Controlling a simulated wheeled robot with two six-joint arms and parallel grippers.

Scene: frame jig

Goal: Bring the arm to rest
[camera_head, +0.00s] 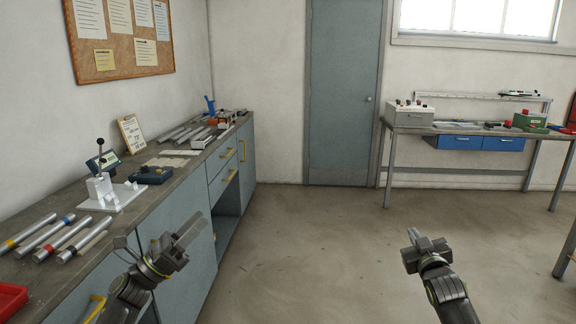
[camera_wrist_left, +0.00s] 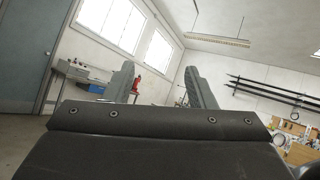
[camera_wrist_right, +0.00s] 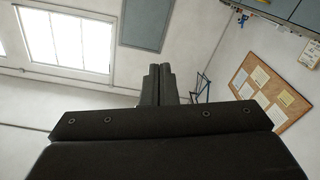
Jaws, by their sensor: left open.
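My left gripper (camera_head: 186,232) is held up in front of the grey-blue bench on the left of the head view. In the left wrist view its two fingers (camera_wrist_left: 160,78) stand apart with nothing between them, so it is open and empty. My right gripper (camera_head: 413,240) is raised over bare floor in the right half of the head view. In the right wrist view its fingers (camera_wrist_right: 159,72) lie close together with nothing seen between them. Neither gripper is seen touching anything.
The left bench (camera_head: 150,200) carries several metal tubes (camera_head: 55,238), a white toggle-clamp fixture (camera_head: 108,192) and a dark blue device (camera_head: 151,175). A far table (camera_head: 460,130) holds a grey box (camera_head: 410,115) and a green case (camera_head: 530,122). The floor (camera_head: 310,250) between is clear.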

